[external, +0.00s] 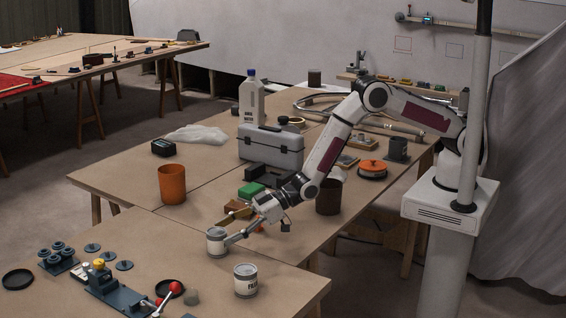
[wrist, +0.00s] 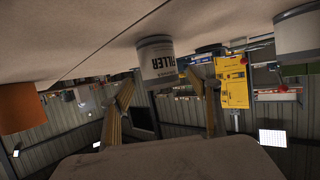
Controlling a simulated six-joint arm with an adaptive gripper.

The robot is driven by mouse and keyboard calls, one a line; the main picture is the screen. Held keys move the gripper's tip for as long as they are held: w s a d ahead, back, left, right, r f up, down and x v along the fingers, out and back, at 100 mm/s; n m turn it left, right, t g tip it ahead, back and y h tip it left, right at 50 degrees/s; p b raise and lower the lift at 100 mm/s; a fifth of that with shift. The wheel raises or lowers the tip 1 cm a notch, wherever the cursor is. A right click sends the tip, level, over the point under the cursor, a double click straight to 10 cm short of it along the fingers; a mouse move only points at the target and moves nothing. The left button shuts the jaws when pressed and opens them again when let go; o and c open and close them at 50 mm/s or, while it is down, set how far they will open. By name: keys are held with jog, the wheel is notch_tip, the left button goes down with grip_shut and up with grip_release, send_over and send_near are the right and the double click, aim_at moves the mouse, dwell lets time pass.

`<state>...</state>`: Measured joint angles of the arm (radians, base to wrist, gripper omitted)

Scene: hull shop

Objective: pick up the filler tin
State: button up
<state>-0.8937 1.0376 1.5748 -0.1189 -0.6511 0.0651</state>
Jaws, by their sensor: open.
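A pale grey filler tin (external: 216,243) stands upright on the near bench. In the wrist view the tin (wrist: 157,62) appears upside down, with the word FILLER on its side. My gripper (external: 232,234) is low over the bench, level with the tin and right at it. In the wrist view my gripper (wrist: 160,84) is open, with one finger to each side of the tin and nothing held. I cannot tell how far the fingers reach around it. A second, similar tin (external: 246,281) with a partly readable label stands nearer the camera, apart from the gripper.
An orange cup (external: 172,184) stands behind and left of the tin. A wooden block (external: 238,208) and green block (external: 251,190) lie behind the gripper. A grey toolbox (external: 270,146) is farther back. A clamp fixture (external: 118,287) with a red-knobbed lever occupies the front left.

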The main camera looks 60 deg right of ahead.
jog(key=shift+x, duration=1.15)
jog(key=shift+r, duration=0.1)
jog(key=c, duration=1.4)
